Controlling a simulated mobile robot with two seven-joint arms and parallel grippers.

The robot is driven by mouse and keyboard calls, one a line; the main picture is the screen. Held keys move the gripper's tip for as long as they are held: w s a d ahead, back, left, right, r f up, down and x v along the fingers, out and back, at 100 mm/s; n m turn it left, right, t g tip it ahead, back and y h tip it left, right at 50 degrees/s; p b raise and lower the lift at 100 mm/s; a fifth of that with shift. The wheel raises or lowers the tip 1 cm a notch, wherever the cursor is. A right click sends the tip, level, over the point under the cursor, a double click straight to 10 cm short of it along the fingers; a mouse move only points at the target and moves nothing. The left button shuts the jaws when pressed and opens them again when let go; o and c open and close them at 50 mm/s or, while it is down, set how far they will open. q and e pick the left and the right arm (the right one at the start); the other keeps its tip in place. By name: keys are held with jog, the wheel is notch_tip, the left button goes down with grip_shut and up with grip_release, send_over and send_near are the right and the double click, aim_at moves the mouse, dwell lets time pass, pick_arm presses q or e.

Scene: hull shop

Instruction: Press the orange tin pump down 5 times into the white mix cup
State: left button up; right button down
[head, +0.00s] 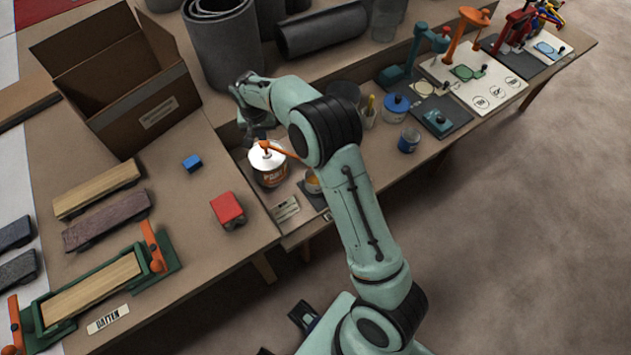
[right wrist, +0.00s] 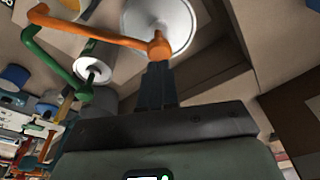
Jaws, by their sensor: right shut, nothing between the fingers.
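The orange tin (head: 269,178) with a white lid stands on the lower bench shelf. Its orange pump (head: 266,146) has a spout that points right, toward a small cup with orange contents (head: 313,182), partly hidden by my arm. My right gripper (head: 257,138) is shut and empty, right over the pump head. In the right wrist view the shut fingertips (right wrist: 159,68) are at the orange pump head (right wrist: 160,46), above the white lid (right wrist: 155,15). I cannot tell whether they touch it. My left gripper is not in view.
A green pump (right wrist: 55,62) on another container is close by in the right wrist view. An open cardboard box (head: 125,85), a blue block (head: 193,163) and a red block (head: 228,209) are on the left bench. Jars, including a blue one (head: 409,140), stand right of my arm.

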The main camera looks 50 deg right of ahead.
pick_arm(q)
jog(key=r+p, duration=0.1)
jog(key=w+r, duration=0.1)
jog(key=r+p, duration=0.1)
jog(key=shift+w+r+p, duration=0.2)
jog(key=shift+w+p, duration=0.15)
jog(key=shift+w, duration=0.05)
pick_arm(e)
notch_tip(320, 180, up, 5)
jog(key=shift+r, duration=0.2)
